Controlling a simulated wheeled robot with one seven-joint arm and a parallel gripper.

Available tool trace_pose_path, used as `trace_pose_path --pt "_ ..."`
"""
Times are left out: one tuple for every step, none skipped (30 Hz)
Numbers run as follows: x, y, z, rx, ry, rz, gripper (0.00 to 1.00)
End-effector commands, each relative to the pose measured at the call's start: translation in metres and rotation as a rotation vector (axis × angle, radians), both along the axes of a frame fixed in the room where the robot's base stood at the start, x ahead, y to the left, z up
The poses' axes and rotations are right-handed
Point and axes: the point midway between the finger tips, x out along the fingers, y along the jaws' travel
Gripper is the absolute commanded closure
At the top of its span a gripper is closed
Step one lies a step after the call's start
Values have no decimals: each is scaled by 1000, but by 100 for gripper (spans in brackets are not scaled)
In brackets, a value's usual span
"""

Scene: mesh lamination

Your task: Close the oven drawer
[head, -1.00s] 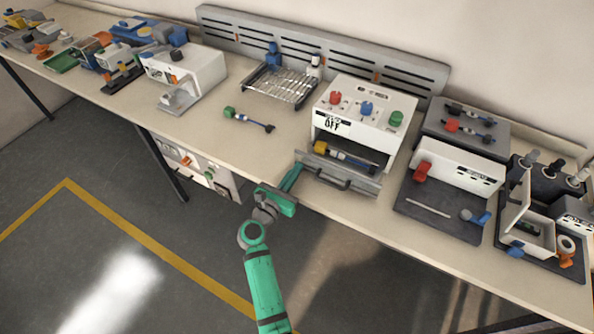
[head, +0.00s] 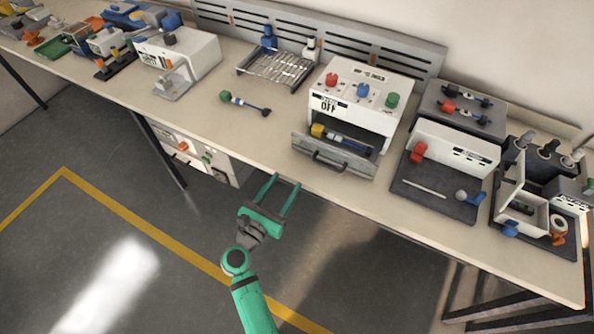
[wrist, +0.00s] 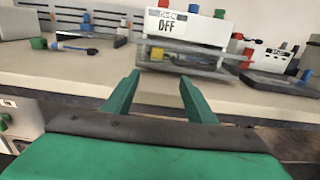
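The oven (head: 366,98) is a white box with red, blue and green knobs and an "OFF" label, standing on the workbench. Its grey drawer (head: 311,153) is pulled out at the front, with a dark handle (head: 329,163). A tool with a yellow end (head: 318,131) lies in the drawer. In the wrist view the oven (wrist: 190,28) and the drawer front (wrist: 190,69) are ahead of the fingers. My green gripper (head: 286,181) is open and empty, in front of the bench edge, below and left of the drawer, not touching it.
A blue-and-green-ended tool (head: 243,103) lies on the bench left of the oven, near a wire rack (head: 270,67). A dark tray with a white panel (head: 430,188) stands to the right. The floor in front of the bench is clear.

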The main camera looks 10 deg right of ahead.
Motion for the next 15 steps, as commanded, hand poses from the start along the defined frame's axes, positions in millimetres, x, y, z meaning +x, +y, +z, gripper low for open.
trace_pose_path --pt "-8 -23 -1 2 3 -11 35" --pt "-11 -33 -2 3 4 -10 28" --pt "-16 -45 0 2 2 -8 19" --pt "-19 -52 0 0 2 -5 12" --pt "-22 -58 1 1 1 -3 5" --pt "-26 -65 2 1 -1 1 5" --pt "-27 -68 3 0 -2 4 5" --pt "-28 -71 4 -1 -3 6 5" --pt "-29 -74 5 -2 -5 9 5" --pt "-29 -76 5 -3 -6 9 5" --pt "-28 -78 5 -3 -6 9 5" --pt "-25 -80 5 -3 -6 8 5" --pt "-22 -82 5 -3 -6 8 5" --pt "-19 -84 5 -3 -6 7 5" --pt "-15 -88 5 -4 -6 6 5"
